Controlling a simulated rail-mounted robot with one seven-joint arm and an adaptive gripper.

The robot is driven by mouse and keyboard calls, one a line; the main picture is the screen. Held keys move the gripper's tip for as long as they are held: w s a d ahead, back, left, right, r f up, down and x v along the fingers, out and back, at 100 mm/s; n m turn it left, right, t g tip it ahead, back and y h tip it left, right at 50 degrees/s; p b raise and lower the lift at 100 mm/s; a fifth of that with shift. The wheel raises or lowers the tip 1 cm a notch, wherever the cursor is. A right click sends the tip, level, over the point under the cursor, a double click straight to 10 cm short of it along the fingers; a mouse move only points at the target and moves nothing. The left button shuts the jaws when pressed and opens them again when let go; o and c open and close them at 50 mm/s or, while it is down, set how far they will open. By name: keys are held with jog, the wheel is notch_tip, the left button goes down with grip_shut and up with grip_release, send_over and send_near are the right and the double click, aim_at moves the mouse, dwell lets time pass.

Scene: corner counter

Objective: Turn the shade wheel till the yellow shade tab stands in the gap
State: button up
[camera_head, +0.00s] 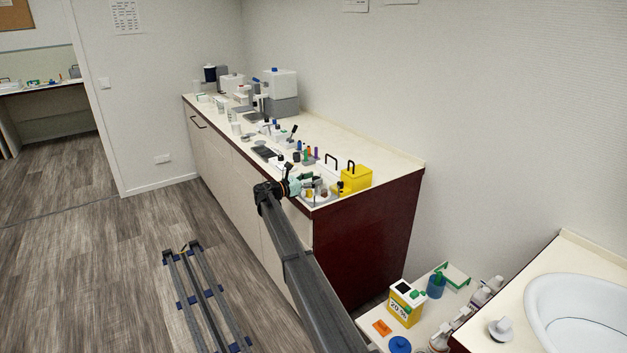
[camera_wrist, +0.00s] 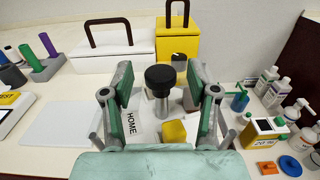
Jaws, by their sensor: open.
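In the wrist view my gripper (camera_wrist: 160,82) is open, its two green-padded fingers standing apart. A black round knob (camera_wrist: 160,77) on a metal post is seen between the fingers; I cannot tell whether either finger touches it. A yellow block (camera_wrist: 173,131), possibly the shade tab, shows below the knob, nearer my palm. A white label reading HOME (camera_wrist: 132,121) lies to its left. The wheel's rim and the gap cannot be made out, as my fingers and palm cover much of that area. In the head view my gripper (camera_head: 292,186) is over the counter's near end.
A white box (camera_wrist: 118,50) and a yellow box (camera_wrist: 178,44), both with dark handles, stand behind. A flat white plate (camera_wrist: 70,122) and coloured upright pieces (camera_wrist: 47,45) are at left. Bottles (camera_wrist: 275,90) stand at right, beyond the counter's end (camera_head: 370,235). The counter's back strip is clear.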

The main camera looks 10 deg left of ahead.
jog(key=v, duration=1.1)
jog(key=shift+s+a, duration=0.15)
jog(key=shift+a, duration=0.15)
